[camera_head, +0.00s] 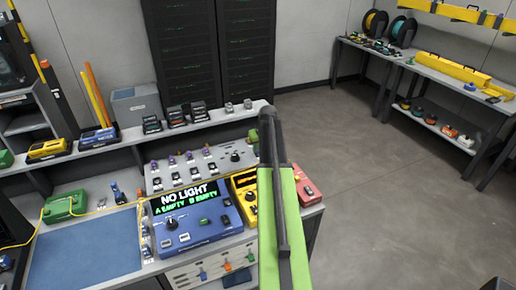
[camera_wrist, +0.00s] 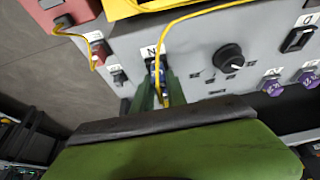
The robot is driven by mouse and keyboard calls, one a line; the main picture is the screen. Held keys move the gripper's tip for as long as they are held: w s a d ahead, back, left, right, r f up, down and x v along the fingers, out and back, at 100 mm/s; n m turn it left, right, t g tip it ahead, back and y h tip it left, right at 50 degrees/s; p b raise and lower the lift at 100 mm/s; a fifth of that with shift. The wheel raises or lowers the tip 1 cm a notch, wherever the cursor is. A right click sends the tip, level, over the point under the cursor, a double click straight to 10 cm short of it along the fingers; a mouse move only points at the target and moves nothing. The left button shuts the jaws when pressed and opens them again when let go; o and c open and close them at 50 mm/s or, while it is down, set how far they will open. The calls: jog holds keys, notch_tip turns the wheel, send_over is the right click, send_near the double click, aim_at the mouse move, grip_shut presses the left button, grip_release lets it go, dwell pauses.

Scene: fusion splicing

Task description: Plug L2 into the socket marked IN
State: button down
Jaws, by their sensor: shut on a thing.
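In the wrist view, the two green fingers of my gripper (camera_wrist: 159,84) are shut on a small dark blue plug (camera_wrist: 155,66). The plug is at the face of the grey panel (camera_wrist: 205,42), just below a white label (camera_wrist: 150,50) on which only an N can be read. A yellow cable (camera_wrist: 164,40) runs up past the plug. The socket behind the plug is hidden, and I cannot tell whether the plug is seated in it. No L2 mark can be read. In the head view, my arm hides my gripper and the plug.
The panel carries a black knob (camera_wrist: 229,57), purple-capped sockets (camera_wrist: 272,86) and a switch (camera_wrist: 298,38) on the right. Left of the plug, another connector (camera_wrist: 100,51) has a yellow cable. In the head view, a blue meter (camera_head: 196,222) reads NO LIGHT. The floor (camera_head: 390,180) at right is clear.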

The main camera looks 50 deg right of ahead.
jog(key=c, duration=1.3)
grip_release()
jog(key=shift+o, duration=0.2)
jog(key=p+v, duration=1.6)
jog(key=v, duration=0.1)
jog(key=shift+r, duration=0.2)
jog(key=shift+s, duration=0.1)
